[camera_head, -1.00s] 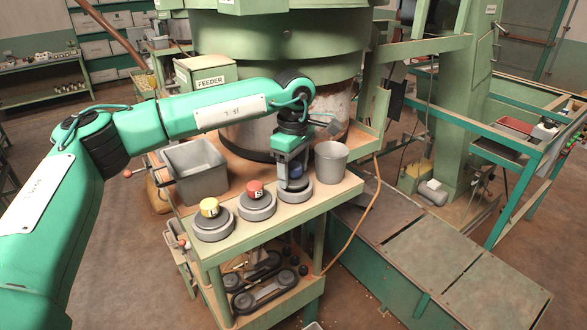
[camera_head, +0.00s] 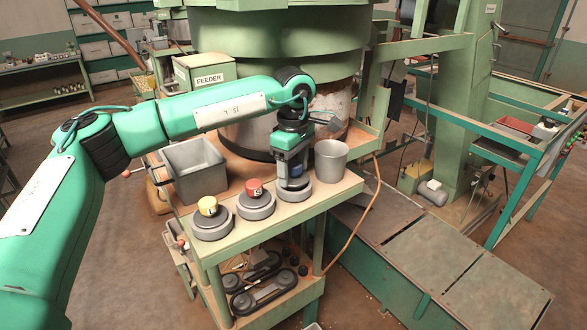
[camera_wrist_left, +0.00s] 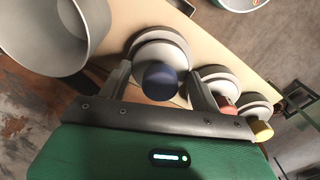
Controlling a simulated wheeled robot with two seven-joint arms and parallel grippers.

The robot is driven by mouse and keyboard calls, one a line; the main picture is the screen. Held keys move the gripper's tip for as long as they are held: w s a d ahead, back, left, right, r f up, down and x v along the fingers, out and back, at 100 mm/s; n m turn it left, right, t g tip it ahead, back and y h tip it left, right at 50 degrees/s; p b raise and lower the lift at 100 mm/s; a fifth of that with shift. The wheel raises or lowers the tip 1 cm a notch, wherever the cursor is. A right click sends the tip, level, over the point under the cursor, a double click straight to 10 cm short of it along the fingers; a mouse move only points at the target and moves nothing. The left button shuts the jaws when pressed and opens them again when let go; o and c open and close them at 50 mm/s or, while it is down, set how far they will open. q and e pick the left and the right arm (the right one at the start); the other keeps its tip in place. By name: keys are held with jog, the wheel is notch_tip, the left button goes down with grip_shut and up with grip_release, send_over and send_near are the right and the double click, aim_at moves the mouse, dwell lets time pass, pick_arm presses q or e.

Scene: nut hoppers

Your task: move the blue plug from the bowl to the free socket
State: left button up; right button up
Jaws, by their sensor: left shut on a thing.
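The blue plug (camera_wrist_left: 160,82) sits between the two fingers of my left gripper (camera_wrist_left: 160,90) in the left wrist view. In the head view my left gripper (camera_head: 293,180) is over the rightmost round grey socket (camera_head: 294,191), shut on the plug, which is mostly hidden there. The plug is upright at the socket's middle; I cannot tell whether it is fully seated. The socket also shows behind it in the left wrist view (camera_wrist_left: 160,46). A yellow plug (camera_head: 208,206) and a red plug (camera_head: 255,188) stand in the other two sockets. My right gripper is out of view.
A round grey container (camera_head: 330,162) stands close right of the rightmost socket. A square grey bin (camera_head: 193,170) is at the back left of the bench. The FEEDER box (camera_head: 207,78) and big green machine (camera_head: 275,38) stand behind. The bench's front edge is close to the sockets.

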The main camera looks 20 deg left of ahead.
aim_at(294, 163)
pick_arm(q)
jog(key=shift+f+b, duration=0.4)
jog(key=shift+f, duration=0.2)
dwell(0.3)
jog(key=o, duration=0.8)
jog(key=shift+r, duration=0.1)
jog(key=shift+r+p, duration=1.05)
jog(key=shift+r, duration=1.25)
jog(key=shift+r+p, duration=1.35)
jog(key=shift+r, duration=1.8)
